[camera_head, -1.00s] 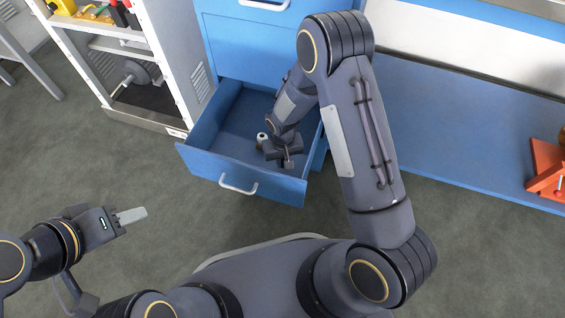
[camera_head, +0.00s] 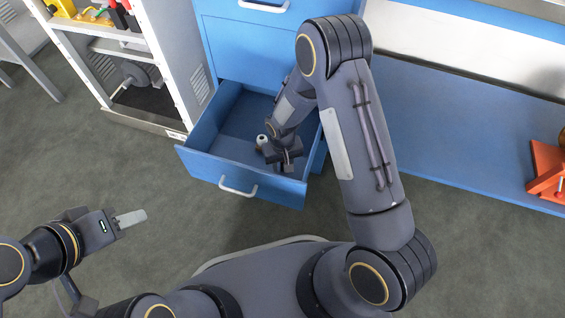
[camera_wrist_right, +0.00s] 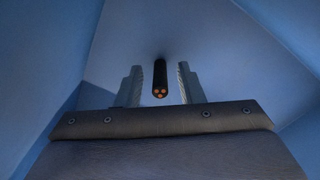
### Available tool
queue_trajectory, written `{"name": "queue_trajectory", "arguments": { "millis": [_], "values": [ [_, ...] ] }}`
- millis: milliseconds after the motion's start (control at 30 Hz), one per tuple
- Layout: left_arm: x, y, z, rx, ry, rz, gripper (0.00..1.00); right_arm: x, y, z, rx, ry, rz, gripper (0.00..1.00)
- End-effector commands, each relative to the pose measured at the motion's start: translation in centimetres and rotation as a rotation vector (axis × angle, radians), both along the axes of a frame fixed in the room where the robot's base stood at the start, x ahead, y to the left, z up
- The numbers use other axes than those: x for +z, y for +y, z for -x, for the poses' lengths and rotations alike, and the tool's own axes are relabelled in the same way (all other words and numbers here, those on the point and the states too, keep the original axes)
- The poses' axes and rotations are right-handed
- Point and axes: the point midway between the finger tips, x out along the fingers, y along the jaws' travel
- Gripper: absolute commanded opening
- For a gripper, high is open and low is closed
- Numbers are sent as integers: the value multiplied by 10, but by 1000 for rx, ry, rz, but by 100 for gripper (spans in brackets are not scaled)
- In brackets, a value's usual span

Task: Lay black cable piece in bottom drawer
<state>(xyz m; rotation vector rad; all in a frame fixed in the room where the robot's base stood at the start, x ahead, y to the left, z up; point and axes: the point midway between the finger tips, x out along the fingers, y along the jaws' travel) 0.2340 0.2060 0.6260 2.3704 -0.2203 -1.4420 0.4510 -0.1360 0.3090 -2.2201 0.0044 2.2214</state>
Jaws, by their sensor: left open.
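The bottom drawer (camera_head: 222,145) of the blue cabinet is pulled open. My right gripper (camera_head: 284,163) is down inside it, near its front right. In the right wrist view, the black cable piece (camera_wrist_right: 160,80) shows end-on with copper-coloured cores, between the two fingers of the right gripper (camera_wrist_right: 159,84). A gap shows on each side of the cable, so the fingers stand open around it. The head view hides the cable behind the gripper, or shows it too small to tell. My left gripper (camera_head: 130,218) is open and empty above the floor at lower left.
A small pale-topped object (camera_head: 262,139) shows beside the right gripper in the drawer; I cannot tell what it is. The drawer handle (camera_head: 238,187) sticks out in front. A shelf unit (camera_head: 170,60) stands left of the cabinet. The floor before the drawer is clear.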

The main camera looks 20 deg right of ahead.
Motion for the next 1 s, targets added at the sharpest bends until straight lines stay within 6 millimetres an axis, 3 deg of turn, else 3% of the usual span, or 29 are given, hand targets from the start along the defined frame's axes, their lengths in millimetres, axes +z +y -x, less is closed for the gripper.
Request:
{"name": "queue_trajectory", "arguments": {
  "millis": [400,600,867,1000],
  "values": [
    [37,0,0,0,0,0,41,89,0,-1,0,-3,-2,34],
    [44,0,0,0,0,0,41,113,0,-1,0,-2,-2,34],
    [45,0,0,0,0,0,41,122,-1,0,-4,-2,-7,34],
    [45,0,0,0,0,0,41,156,-11,5,-42,-27,-57,34]
  ]
}}
